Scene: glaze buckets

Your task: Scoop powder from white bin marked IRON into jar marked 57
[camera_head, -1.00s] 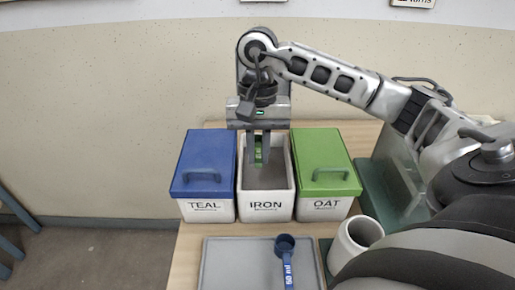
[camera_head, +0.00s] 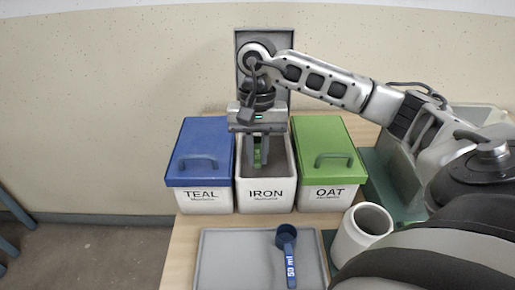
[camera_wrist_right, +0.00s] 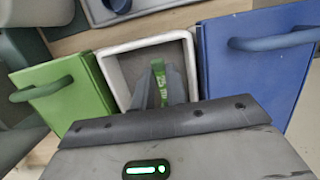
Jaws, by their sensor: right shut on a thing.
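The white bin marked IRON (camera_head: 265,196) stands open between two lidded bins, with grey powder (camera_head: 278,168) inside. My right gripper (camera_head: 258,150) points down into this bin, shut on a green scoop (camera_wrist_right: 158,80) that bears a "25 ml" label. The scoop's lower end is hidden in the head view, so I cannot tell whether it holds powder. A white cylindrical jar (camera_head: 363,232) stands open at the right front; no mark shows on its visible side. My left gripper is not in view.
A blue-lidded bin marked TEAL (camera_head: 203,200) and a green-lidded bin marked OAT (camera_head: 328,197) flank the IRON bin closely. A blue 50 ml scoop (camera_head: 287,250) lies on a grey tray (camera_head: 235,265) in front. A grey panel (camera_head: 283,43) stands behind my wrist.

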